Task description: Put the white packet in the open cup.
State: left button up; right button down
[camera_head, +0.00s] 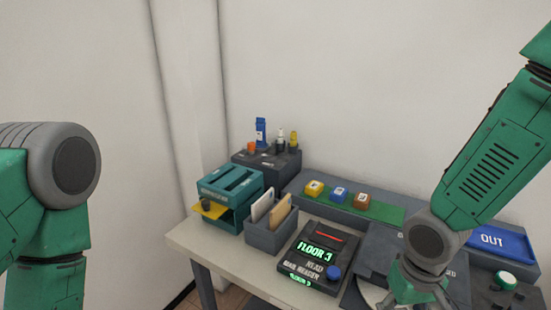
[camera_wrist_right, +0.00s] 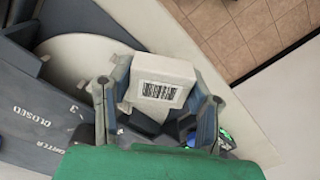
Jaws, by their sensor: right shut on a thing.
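The white packet (camera_wrist_right: 163,82) is a small boxy parcel with a barcode on its face, seen in the right wrist view. My right gripper (camera_wrist_right: 158,108) is shut on it, with one finger on each side. In the head view my right gripper (camera_head: 418,292) is low at the right, over the grey unit, and its fingers and the packet are hard to make out. A pale round surface (camera_wrist_right: 75,55) lies beside the gripper in the wrist view, set in the grey unit marked CLOSED. I cannot make out the open cup for certain. My left gripper is out of view; only its arm shows.
A black FLOOR 3 reader (camera_head: 314,257) with a blue knob stands on the table. Left of it are a grey envelope holder (camera_head: 270,236) and a teal drawer unit (camera_head: 230,197). A blue OUT tray (camera_head: 500,243) is at the right. The wrist view shows floor tiles (camera_wrist_right: 245,35) beyond the table edge.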

jog(key=shift+m, duration=0.3)
jog(key=w+d+r+m+p, duration=0.1)
jog(key=w+m+p, duration=0.1)
jog(key=w+d+r+m+p, duration=0.1)
jog(key=w+d+r+m, duration=0.1)
jog(key=shift+r+m+t+h+p, duration=0.15)
jog(key=shift+m+t+h+p, duration=0.15)
jog(key=shift+m+t+p, duration=0.1)
jog(key=shift+w+d+r+m, duration=0.15)
jog(key=shift+w+d+m, duration=0.25)
jog(key=shift+m, duration=0.2)
notch_tip(320, 180, down, 4)
jog(key=b, duration=0.4)
jog(key=shift+p, duration=0.5)
dwell(0.4)
jog(key=shift+s+f, duration=0.1)
jog(key=shift+f, duration=0.2)
dwell(0.3)
jog(key=shift+f+b, duration=0.8)
jog(key=shift+f, duration=0.1)
